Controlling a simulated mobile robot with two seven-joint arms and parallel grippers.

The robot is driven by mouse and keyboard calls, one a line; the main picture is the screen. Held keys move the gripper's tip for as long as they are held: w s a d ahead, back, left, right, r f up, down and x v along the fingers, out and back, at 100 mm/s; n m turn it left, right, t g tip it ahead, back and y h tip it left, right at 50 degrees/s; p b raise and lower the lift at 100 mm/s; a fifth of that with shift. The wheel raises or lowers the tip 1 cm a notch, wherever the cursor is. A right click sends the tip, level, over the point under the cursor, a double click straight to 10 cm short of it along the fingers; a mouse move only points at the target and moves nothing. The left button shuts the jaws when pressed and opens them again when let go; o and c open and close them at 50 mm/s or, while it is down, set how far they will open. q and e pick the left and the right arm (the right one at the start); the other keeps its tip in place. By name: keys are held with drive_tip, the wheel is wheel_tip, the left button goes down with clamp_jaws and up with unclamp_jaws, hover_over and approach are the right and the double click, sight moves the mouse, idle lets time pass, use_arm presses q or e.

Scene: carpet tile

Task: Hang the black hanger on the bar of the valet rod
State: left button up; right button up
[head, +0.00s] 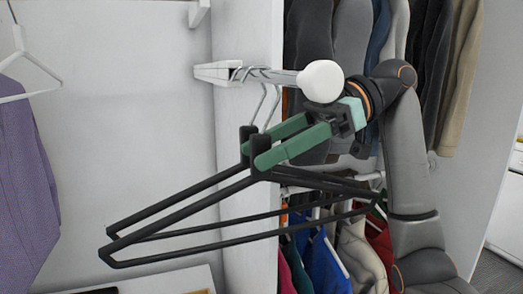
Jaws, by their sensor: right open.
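The valet rod (283,77) is a short pale bar that comes out of a white bracket and ends in a white round knob. Two black hangers show below it, one nearer (190,248) and one just behind (165,206), overlapping. Their thin metal hooks (268,105) rise to the bar and appear looped over it. My right gripper (257,154) has green fingers, which are open at the black necks of the hangers. The near finger covers part of a neck, so contact cannot be told. My left gripper is not in view.
A purple garment (25,185) hangs on a white hanger (30,85) at the left. Dark and beige clothes (460,75) hang behind my right arm, with colored clothes (325,262) lower down. A white panel (248,190) stands behind the hangers.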

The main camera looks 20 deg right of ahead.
drive_tip(key=p+v, duration=0.1)
drive_tip(key=v, duration=1)
drive_tip(key=shift+d, duration=0.2)
